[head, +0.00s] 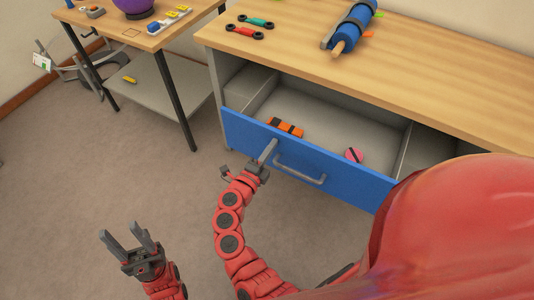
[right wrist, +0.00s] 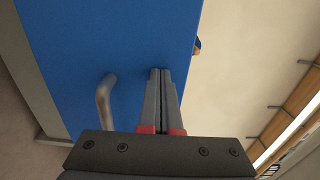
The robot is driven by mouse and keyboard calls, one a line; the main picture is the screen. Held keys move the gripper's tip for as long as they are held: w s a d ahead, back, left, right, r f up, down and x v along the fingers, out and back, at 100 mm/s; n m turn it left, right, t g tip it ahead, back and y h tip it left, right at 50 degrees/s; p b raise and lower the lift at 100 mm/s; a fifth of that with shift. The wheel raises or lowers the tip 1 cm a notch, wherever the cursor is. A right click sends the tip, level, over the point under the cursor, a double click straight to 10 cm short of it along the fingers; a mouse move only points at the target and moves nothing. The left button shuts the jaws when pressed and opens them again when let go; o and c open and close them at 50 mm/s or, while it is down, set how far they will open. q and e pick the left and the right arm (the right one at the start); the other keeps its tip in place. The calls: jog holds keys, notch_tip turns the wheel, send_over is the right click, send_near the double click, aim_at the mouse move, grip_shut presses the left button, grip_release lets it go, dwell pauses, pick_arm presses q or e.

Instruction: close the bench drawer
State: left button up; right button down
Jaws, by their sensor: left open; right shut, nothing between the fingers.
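The bench drawer (head: 235,124) stands open under the wooden bench. It has a blue front with a grey bar handle (head: 300,172). My right gripper (head: 271,146) is shut and empty, with its fingertips at the blue front, left of the handle in the head view. In the right wrist view, the shut fingers (right wrist: 160,73) point at the blue front (right wrist: 120,35), with the handle (right wrist: 104,98) to their left. Whether the tips touch the front I cannot tell. My left gripper (head: 127,238) is open and empty, low over the floor at the lower left.
Inside the drawer lie orange-and-black items (head: 286,127) and a pink item (head: 354,155). A side table (head: 150,38) stands left. Floor before the drawer is clear.

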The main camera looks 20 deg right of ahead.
jog(key=b+x, duration=0.3)
jog(key=x, duration=2.1)
jog(key=shift+w+d+b, duration=0.15)
jog(key=shift+b, duration=0.15)
